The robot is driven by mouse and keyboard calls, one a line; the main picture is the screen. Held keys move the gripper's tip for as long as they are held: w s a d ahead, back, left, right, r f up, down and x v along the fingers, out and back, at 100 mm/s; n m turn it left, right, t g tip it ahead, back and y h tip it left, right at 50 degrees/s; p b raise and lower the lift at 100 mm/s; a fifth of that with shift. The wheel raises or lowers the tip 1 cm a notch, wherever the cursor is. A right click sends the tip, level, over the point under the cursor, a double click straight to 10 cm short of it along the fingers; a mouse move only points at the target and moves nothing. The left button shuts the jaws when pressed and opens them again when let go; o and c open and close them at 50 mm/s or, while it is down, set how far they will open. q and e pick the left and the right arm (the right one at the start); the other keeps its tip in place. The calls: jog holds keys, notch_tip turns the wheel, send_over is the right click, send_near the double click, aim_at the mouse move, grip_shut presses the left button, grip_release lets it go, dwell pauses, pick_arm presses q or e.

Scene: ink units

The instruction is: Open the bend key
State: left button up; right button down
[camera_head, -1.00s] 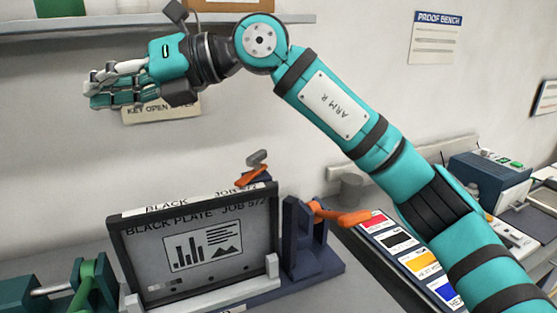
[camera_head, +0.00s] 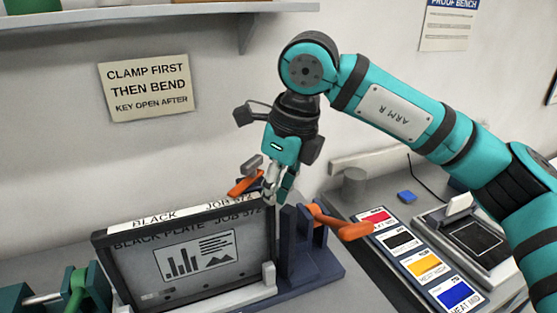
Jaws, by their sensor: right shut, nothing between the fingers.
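My right gripper (camera_head: 274,196) is shut and empty, its fingers pointing down at the top right corner of the framed black plate (camera_head: 205,255). Close to its left is a small orange lever with a grey end (camera_head: 243,186), at the plate's upper edge; I cannot tell whether the fingers touch it. A second orange lever (camera_head: 342,227) sticks out to the right from the dark blue clamp block (camera_head: 297,240) beside the plate. I cannot tell which lever is the bend key. My left gripper is not in view.
A wall sign (camera_head: 148,87) reads clamp first, then bend, key open after. A teal and green mechanism (camera_head: 75,290) stands at lower left.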

aim_at(246, 176)
pick_arm(q)
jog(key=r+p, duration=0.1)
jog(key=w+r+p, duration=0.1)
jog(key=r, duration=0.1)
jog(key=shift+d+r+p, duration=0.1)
jog(key=shift+p, duration=0.25)
pick_arm(e)
jog(key=w+a+f, duration=0.1)
jog(key=a, duration=0.1)
jog(key=w+a+f, duration=0.1)
jog(key=a, duration=0.1)
jog(key=shift+w+f, duration=0.3)
jog(key=shift+w, duration=0.05)
jog(key=shift+d, duration=0.1)
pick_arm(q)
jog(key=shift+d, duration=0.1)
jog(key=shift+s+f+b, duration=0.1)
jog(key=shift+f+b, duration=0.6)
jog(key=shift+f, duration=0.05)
pick_arm(e)
jog(key=shift+a, duration=0.6)
jog(key=shift+d, duration=0.1)
